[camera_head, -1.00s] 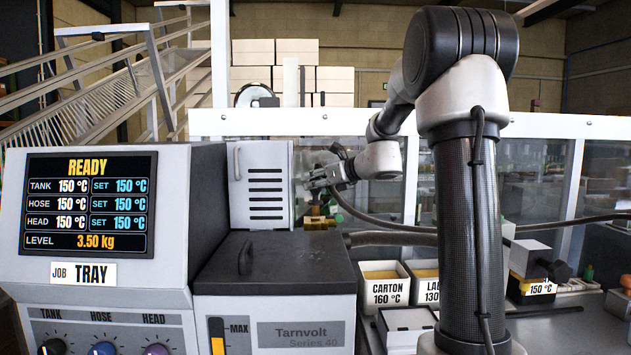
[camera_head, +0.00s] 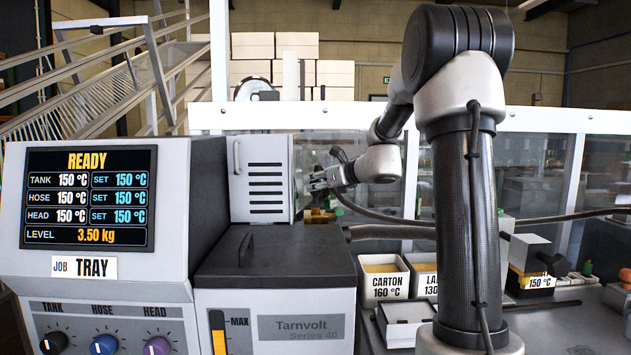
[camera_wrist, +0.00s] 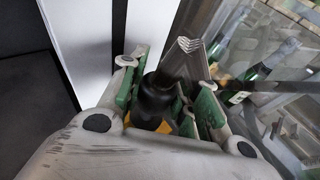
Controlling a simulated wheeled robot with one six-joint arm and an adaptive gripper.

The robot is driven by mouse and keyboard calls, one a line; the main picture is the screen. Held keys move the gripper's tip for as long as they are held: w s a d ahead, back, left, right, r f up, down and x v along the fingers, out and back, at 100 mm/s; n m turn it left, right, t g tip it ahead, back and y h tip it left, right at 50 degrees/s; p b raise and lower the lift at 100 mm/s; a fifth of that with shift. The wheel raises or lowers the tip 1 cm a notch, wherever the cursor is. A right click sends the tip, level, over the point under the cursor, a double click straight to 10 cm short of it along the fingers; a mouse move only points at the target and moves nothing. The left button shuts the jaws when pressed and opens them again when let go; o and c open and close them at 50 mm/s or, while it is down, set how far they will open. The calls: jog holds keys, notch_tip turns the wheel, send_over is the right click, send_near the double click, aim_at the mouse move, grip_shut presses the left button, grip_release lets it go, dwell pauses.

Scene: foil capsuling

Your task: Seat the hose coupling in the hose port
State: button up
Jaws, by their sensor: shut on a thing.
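My gripper (camera_head: 317,184) is beside the right side of the white louvred cabinet, near the glue machine. In the wrist view, its green-padded fingers (camera_wrist: 165,95) are shut on a black rounded piece, the hose coupling (camera_wrist: 155,97). A dark hose (camera_head: 375,219) runs from below the gripper to the right in the head view. The hose port cannot be made out in either view, so I cannot tell whether the coupling touches it. A yellow-orange part (camera_wrist: 187,126) shows just below the fingers.
The white louvred cabinet (camera_head: 262,178) stands close to the left of the gripper. The dark tank lid (camera_head: 290,250) lies below it in the picture. Clear guard panels (camera_head: 520,165) stand behind. Carton (camera_head: 384,283) and label bins sit on the bench at right.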

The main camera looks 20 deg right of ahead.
jog(key=shift+f, duration=0.25)
jog(key=shift+f, duration=0.3)
jog(key=shift+f, duration=0.5)
jog(key=o, duration=1.2)
jog(key=v, duration=1.2)
